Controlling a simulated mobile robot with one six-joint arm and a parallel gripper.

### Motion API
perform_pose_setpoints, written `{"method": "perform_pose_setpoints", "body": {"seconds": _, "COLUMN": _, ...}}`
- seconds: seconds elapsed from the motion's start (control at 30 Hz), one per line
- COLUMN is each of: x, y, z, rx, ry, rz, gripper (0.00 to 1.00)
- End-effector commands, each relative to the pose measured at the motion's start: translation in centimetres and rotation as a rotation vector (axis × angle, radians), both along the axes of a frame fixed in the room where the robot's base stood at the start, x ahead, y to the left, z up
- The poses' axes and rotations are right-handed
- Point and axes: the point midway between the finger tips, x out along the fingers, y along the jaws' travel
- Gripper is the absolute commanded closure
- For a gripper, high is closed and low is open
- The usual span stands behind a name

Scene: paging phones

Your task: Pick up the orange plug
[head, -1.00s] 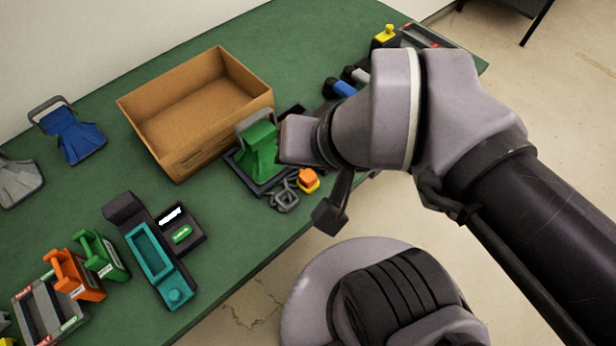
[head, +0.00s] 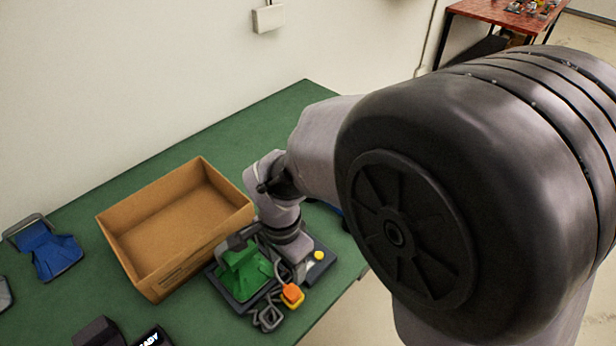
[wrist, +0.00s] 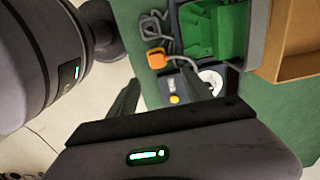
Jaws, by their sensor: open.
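The orange plug (head: 291,294), with a yellow part at its base, lies by the front edge of the green table (head: 335,292). A grey cord (head: 268,318) is looped beside it. In the wrist view the plug (wrist: 155,58) shows just beyond the fingertips, with the cord beside it. My gripper (wrist: 161,77) is open and empty, with one finger on each side of the plug's direction. I cannot tell its height above the plug. In the head view my wrist hides most of the gripper.
A green piece (head: 243,272) in a dark tray stands left of the plug. A dark device with a yellow button (head: 319,255) is at its right, close to my arm. An open cardboard box (head: 175,262) stands behind. A blue piece (head: 45,250) is at the far left.

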Motion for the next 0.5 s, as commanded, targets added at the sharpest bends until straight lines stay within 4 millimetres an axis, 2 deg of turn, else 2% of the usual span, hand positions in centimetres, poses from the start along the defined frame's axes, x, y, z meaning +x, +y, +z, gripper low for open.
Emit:
{"method": "perform_pose_setpoints", "body": {"seconds": 0.03, "x": -0.1, "y": -0.1, "z": -2.3, "rx": -0.002, "ry": 0.004, "rz": -0.001, "gripper": 0.42}}
{"method": "perform_pose_setpoints", "body": {"seconds": 0.13, "x": -0.1, "y": -0.1, "z": -4.9, "rx": -0.002, "ry": 0.003, "rz": -0.001, "gripper": 0.42}}
{"method": "perform_pose_setpoints", "body": {"seconds": 0.23, "x": 0.0, "y": -0.1, "z": -6.5, "rx": 0.0, "ry": 0.001, "rz": -0.001, "gripper": 0.42}}
{"method": "perform_pose_setpoints", "body": {"seconds": 0.37, "x": -0.1, "y": -0.1, "z": -7.4, "rx": 0.001, "ry": 0.001, "rz": -0.002, "gripper": 0.42}}
{"method": "perform_pose_setpoints", "body": {"seconds": 0.5, "x": -0.4, "y": -0.6, "z": -9.7, "rx": -0.001, "ry": 0.002, "rz": -0.002, "gripper": 0.42}}
